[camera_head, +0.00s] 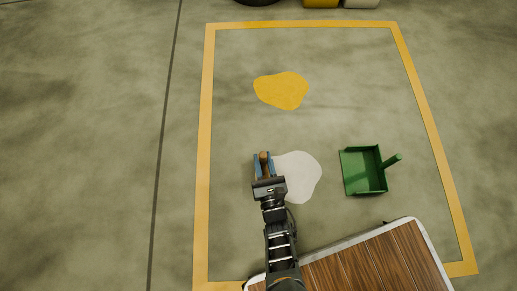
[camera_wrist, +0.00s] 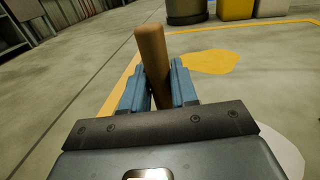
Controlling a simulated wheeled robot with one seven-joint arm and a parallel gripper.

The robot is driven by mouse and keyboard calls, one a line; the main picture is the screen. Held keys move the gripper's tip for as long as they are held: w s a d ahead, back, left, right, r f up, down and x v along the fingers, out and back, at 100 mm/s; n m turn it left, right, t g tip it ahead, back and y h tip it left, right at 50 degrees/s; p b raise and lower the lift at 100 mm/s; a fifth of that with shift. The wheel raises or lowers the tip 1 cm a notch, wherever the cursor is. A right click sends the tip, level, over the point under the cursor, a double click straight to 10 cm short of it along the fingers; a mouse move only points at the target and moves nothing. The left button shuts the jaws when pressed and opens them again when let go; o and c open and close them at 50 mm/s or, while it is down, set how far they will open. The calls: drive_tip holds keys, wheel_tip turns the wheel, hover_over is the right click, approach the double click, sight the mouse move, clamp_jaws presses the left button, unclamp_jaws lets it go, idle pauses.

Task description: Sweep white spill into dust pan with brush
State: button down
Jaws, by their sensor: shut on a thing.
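My gripper (camera_head: 264,165) is shut on a brown wooden handle, the brush (camera_head: 264,156), at the left edge of the white spill. In the wrist view the brush handle (camera_wrist: 152,65) stands upright, leaning slightly, between the blue fingers of my gripper (camera_wrist: 158,82). The brush's lower end and bristles are hidden. The white spill (camera_head: 303,175) lies flat on the floor just right of my gripper, and part of it shows at the lower right of the wrist view (camera_wrist: 285,150). The green dust pan (camera_head: 362,172) lies right of the spill, its handle pointing right.
A yellow spill (camera_head: 281,90) lies farther up, inside a yellow floor border (camera_head: 204,150). A wooden-topped surface with a pale rim (camera_head: 375,262) covers the lower right. Containers (camera_head: 321,3) stand beyond the border. The floor between white spill and dust pan is clear.

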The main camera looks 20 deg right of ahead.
drive_tip(key=s+d, duration=0.4)
drive_tip(key=d, duration=1)
drive_tip(key=s+d, duration=0.4)
drive_tip(key=d, duration=1)
wheel_tip(320, 180, up, 7)
drive_tip(key=p, duration=0.5)
drive_tip(key=shift+w+a+f, duration=0.15)
